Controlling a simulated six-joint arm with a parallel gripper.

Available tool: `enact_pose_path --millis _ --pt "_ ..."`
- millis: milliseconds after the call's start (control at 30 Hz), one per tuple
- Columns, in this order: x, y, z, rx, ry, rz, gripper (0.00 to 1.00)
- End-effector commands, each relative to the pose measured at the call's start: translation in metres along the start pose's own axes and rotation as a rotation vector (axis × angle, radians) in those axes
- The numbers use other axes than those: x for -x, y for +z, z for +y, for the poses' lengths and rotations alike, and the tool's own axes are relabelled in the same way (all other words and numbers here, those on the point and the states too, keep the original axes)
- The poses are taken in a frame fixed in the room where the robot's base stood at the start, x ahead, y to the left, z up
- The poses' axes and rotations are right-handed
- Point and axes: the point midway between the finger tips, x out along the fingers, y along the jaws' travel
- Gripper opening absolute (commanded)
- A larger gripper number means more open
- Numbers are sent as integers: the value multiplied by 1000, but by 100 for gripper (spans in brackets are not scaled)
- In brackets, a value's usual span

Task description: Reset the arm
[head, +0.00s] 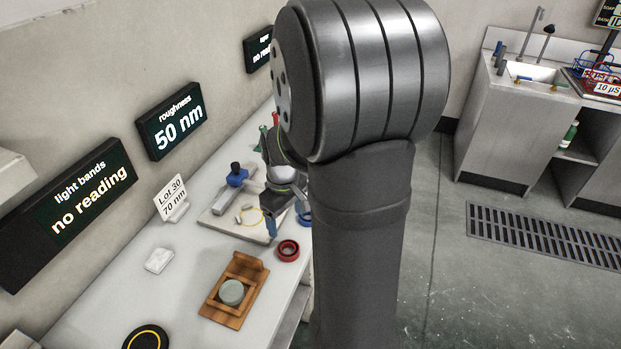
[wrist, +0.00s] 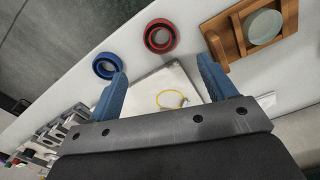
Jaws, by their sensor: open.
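My gripper shows in the wrist view (wrist: 165,85) with its two blue fingers wide apart and nothing between them. In the head view my gripper (head: 271,228) hangs over the bench, close to a pale board (head: 225,225), and is partly hidden behind my own arm. The wrist view shows the board (wrist: 150,85) beyond the fingers, with a yellow ring (wrist: 172,99) on it. My large dark arm link fills the middle of the head view and hides part of the bench.
A red ring (head: 288,250), a blue ring (wrist: 107,66) and a wooden holder (head: 245,267) with a grey-green disc (head: 231,292) lie near the gripper. A lot card (head: 172,199) stands by the wall. Signs read "roughness 50 nm" (head: 171,120) and "light bands no reading" (head: 70,215).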

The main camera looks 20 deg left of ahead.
Motion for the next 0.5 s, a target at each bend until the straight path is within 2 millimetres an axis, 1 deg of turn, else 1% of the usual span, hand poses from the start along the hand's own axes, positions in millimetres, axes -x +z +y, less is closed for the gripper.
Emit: enact_pose_path --millis 167,500 --pt "-21 0 0 0 -3 -4 77" --pt "-81 1 0 0 -3 -4 77"
